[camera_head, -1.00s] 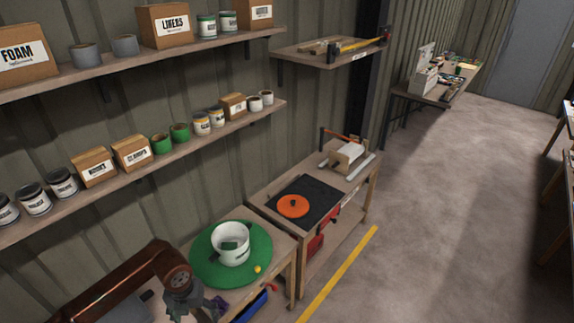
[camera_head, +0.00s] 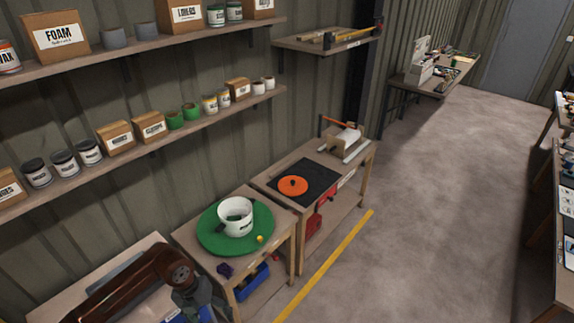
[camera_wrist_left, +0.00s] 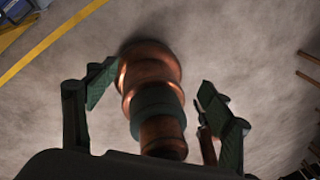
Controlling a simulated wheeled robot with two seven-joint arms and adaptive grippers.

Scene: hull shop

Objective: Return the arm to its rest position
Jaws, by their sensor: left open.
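My left arm (camera_head: 130,285) comes in at the lower left of the head view, bent over a wooden bench. Its left gripper (camera_head: 203,306) is at the bottom edge, low and partly cut off. In the left wrist view the gripper (camera_wrist_left: 158,92) has its two dark fingers spread wide, with nothing held. A copper-coloured part of my own body shows beyond and between the fingers, above the concrete floor. My right gripper is in neither view.
A small table holds a green round mat (camera_head: 208,238) with a white pot (camera_head: 236,222). Beyond it is a workbench with an orange disc (camera_head: 292,186) on a black mat. Shelves line the wall at left. Floor is clear right of the yellow line (camera_head: 325,265).

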